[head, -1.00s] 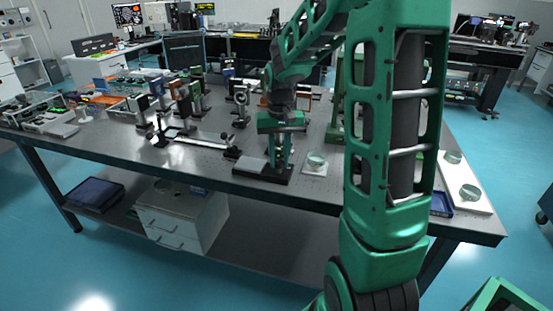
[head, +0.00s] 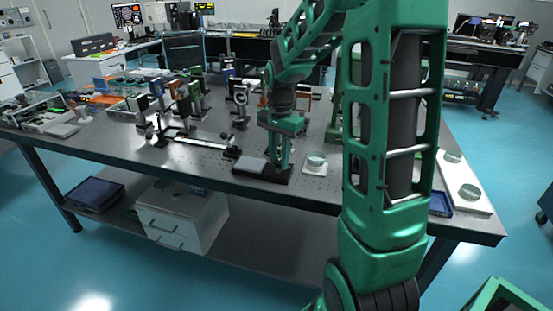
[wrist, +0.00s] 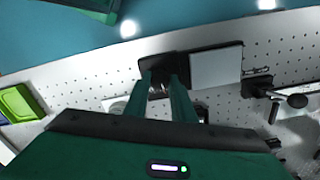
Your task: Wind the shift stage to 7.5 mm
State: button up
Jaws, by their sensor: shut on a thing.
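The shift stage appears to be the low black unit with a flat grey plate (head: 250,164) near the front edge of the table. In the wrist view the grey plate (wrist: 215,67) lies just right of my fingertips, beside a black block (wrist: 170,62). My gripper (head: 279,166) points straight down at the right end of this unit. In the wrist view its two green fingers (wrist: 166,82) are closed around a small dark knob (wrist: 160,89), mostly hidden between them. No scale reading is legible.
A white pad with a round glass dish (head: 316,161) stands right of my gripper. A rail (head: 203,142) with a black knobbed mount lies to the left. Several optic posts stand behind. A green tray (wrist: 20,102) shows in the wrist view. The perforated tabletop (head: 215,170) is clear in front.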

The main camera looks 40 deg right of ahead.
aim_at(278, 161)
jog(key=shift+w+a+r+m, duration=0.1)
jog(key=shift+m, duration=1.1)
jog(key=o, duration=1.1)
jog(key=shift+c, duration=0.2)
notch_tip(278, 161, up, 11)
jog(key=shift+f, duration=0.2)
